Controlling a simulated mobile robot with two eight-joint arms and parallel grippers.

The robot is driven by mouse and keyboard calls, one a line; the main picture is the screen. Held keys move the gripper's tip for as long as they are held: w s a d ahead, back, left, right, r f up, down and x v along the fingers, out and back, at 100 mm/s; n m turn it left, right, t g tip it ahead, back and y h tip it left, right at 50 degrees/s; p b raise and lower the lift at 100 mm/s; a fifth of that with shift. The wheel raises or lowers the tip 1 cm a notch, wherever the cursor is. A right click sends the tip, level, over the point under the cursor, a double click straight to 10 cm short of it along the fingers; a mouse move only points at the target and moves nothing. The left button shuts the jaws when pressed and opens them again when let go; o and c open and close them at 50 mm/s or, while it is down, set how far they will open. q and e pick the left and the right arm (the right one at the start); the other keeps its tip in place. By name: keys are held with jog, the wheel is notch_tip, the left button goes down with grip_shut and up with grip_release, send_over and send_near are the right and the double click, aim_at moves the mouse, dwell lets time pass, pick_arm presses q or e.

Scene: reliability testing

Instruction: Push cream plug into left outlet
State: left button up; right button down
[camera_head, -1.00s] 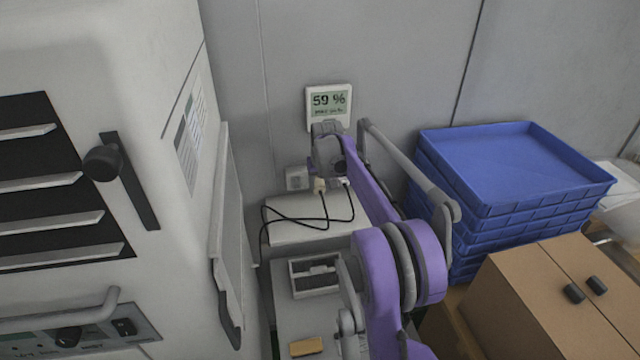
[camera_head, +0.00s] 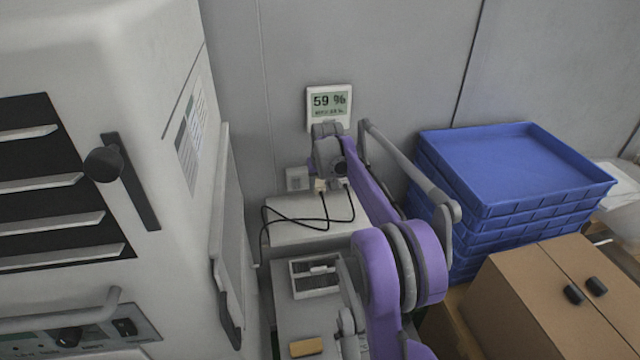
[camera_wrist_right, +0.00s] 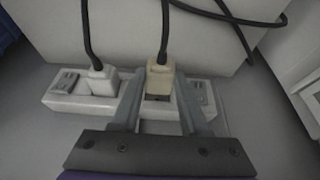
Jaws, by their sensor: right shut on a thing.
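The cream plug (camera_wrist_right: 160,76) with its black cord is between the two fingers of my right gripper (camera_wrist_right: 158,92) in the wrist view. The gripper is shut on it, right at the white outlet strip (camera_wrist_right: 85,103). A dark gap shows under the plug, and I cannot tell how deep it sits. A white plug (camera_wrist_right: 102,80) sits in the strip beside it. In the head view my right gripper (camera_head: 323,176) is at the wall and hides most of the strip. The free outlet (camera_head: 297,178) shows left of the cream plug (camera_head: 320,186). My left gripper is not in view.
Black cords (camera_head: 300,222) loop over a white box (camera_head: 285,233) below the outlets. A wall display (camera_head: 329,101) reading 59 % hangs just above my gripper. A large white machine (camera_head: 140,60) stands left. Stacked blue trays (camera_head: 510,165) and a brown cabinet (camera_head: 520,300) stand right.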

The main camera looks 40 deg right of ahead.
jog(key=shift+w+d+p, duration=0.35)
jog(key=shift+w+d, duration=0.15)
jog(key=shift+w, duration=0.4)
dwell(1.8)
jog(key=shift+c, duration=1.7)
grip_release()
jog(key=v, duration=1.1)
jog(key=s+a+f+n, duration=0.1)
jog(key=s+a, duration=0.2)
jog(key=a, duration=0.3)
jog(key=s+a+n+t, duration=0.1)
jog(key=s+a, duration=0.2)
jog(key=a, duration=0.3)
jog(key=s+a+f+n, duration=0.1)
jog(key=s+a, duration=0.2)
jog(key=a, duration=0.3)
jog(key=s+a+f+n+y, duration=0.1)
jog(key=s+a+f, duration=0.5)
jog(key=s, duration=0.3)
jog(key=s+a+f+n+t+y, duration=0.1)
jog(key=s+a+f, duration=0.5)
jog(key=s+a, duration=0.2)
jog(key=shift+s+f+n, duration=0.4)
jog(key=shift+s, duration=0.05)
